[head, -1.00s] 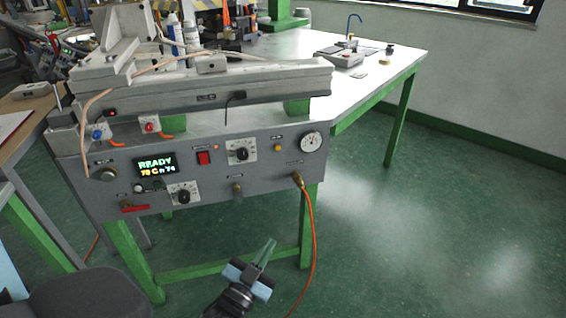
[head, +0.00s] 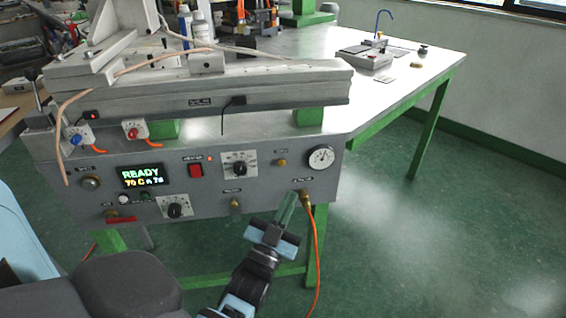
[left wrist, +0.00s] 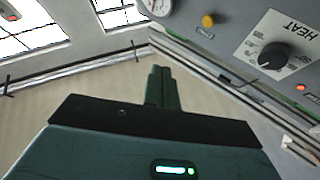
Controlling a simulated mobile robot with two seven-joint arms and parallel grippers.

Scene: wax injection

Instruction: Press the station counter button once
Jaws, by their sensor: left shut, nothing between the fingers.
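The station's grey front panel (head: 215,195) carries a lit display (head: 142,175) reading READY. A small yellow button (head: 281,163) sits left of the round gauge; it also shows in the left wrist view (left wrist: 208,20). A white button (head: 124,199) and a green one (head: 146,195) sit under the display. Their labels are too small to read, so I cannot tell which is the counter button. My left gripper (head: 289,197) is shut and empty, low in front of the panel's right part, below the yellow button. Its fingers point upward in the left wrist view (left wrist: 160,70).
The panel also holds a red switch (head: 195,170), a heat dial (head: 239,168) and the gauge (head: 320,158). An orange hose (head: 316,250) hangs from a brass fitting (head: 305,196) close to the left gripper. Open green floor lies to the right.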

